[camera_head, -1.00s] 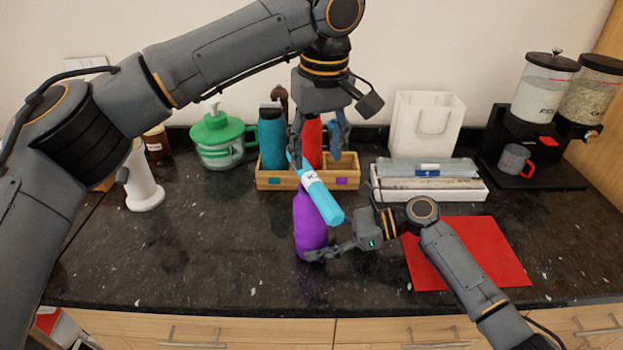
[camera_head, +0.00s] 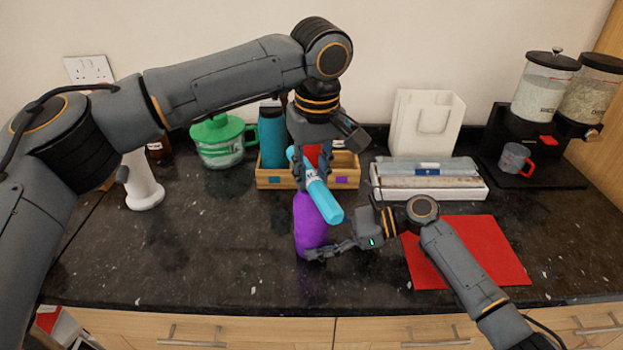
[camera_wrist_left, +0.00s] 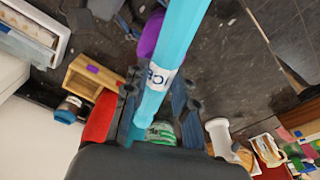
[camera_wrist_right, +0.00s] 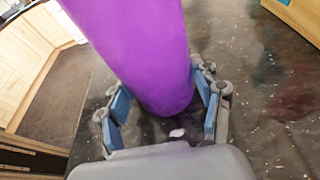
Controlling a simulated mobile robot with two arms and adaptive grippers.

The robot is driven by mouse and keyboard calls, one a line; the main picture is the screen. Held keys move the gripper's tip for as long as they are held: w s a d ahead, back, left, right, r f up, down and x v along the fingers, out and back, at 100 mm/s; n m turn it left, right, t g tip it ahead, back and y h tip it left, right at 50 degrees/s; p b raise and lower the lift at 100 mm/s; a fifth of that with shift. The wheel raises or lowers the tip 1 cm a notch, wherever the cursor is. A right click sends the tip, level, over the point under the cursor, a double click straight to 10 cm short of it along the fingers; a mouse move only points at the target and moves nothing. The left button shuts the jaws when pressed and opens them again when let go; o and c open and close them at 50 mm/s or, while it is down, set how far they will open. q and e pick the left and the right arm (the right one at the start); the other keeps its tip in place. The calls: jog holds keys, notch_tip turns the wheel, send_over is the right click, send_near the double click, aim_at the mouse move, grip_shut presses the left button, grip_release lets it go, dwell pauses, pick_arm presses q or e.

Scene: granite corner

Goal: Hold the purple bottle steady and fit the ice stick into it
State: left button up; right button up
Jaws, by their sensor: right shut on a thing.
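The purple bottle (camera_head: 309,224) stands on the counter and also fills the right wrist view (camera_wrist_right: 140,45). My right gripper (camera_head: 318,254) is shut on its lower part from the right. The light-blue ice stick (camera_head: 322,198), with a white label, slants in front of the bottle's top. Its lower end is to the right of the bottle mouth, outside it as far as I can see. My left gripper (camera_head: 308,172) has its fingers on either side of the stick's upper part; it also shows in the left wrist view (camera_wrist_left: 158,100). Whether the fingers press on the stick is unclear.
A wooden crate (camera_head: 270,181) behind holds a teal bottle (camera_head: 272,138) and a partly hidden red bottle. A green-lidded container (camera_head: 218,143) is left of it. A white tray (camera_head: 440,193) and red mat (camera_head: 490,247) are at right. Counter front left is clear.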

pick_arm(q)
grip_shut()
jog(key=shift+r, duration=0.1)
notch_tip(320, 180, up, 9)
jog(key=shift+w+f, duration=0.1)
jog(key=w+f+m+t, duration=0.2)
jog(key=w+f+t, duration=0.2)
jog(key=w+t, duration=0.1)
jog(key=s+r+m+t+h, duration=0.1)
jog(key=s+r+m+t, duration=0.1)
jog(key=s+r+t, duration=0.5)
jog(key=shift+r+t, duration=0.9)
jog(key=shift+t, duration=2.2)
send_over(312, 182)
jog(key=shift+f, duration=2.9)
